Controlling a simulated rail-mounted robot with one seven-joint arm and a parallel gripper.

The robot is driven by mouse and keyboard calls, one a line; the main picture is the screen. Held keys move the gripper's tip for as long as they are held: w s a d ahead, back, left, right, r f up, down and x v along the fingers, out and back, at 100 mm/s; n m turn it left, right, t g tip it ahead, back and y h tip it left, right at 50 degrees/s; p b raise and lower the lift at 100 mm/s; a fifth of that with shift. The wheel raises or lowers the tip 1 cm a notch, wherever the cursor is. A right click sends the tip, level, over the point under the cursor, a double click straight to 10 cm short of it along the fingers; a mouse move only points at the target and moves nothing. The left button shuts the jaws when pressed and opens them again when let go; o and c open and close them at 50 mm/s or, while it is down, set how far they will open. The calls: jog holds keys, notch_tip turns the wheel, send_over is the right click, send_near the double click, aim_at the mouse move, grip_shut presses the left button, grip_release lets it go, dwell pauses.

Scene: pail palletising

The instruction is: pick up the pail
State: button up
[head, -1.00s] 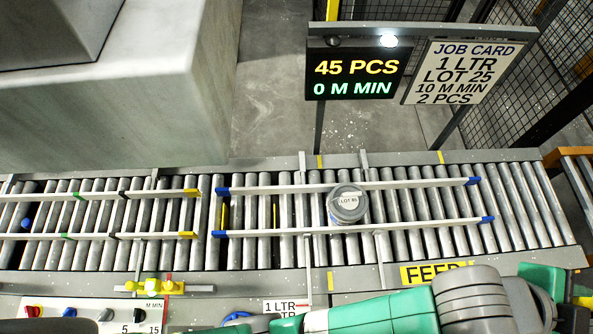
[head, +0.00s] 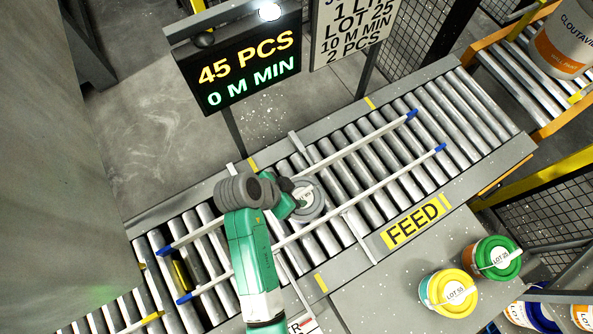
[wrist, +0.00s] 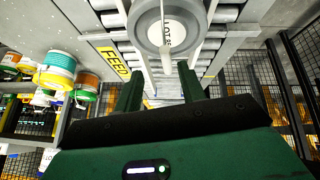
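The grey-lidded pail (head: 311,207) stands upright on the rollers between two white guide rails in the head view. Whether a finger touches the pail cannot be told.
A yellow-lidded pail (head: 450,292) and a green-lidded pail (head: 495,258) stand on the surface at lower right. A large white and orange pail (head: 567,40) is on rollers at upper right. The counter sign (head: 240,62) reads 45 PCS. Rollers right of the pail are clear.

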aim_at(302, 192)
jog(key=x, duration=0.2)
jog(key=w+x, duration=0.1)
jog(key=x, duration=0.2)
jog(key=shift+f, duration=0.1)
jog(key=shift+w+d+f, duration=0.1)
jog(key=shift+f, duration=0.2)
grip_shut()
jog(key=shift+r, duration=0.1)
dwell(0.9)
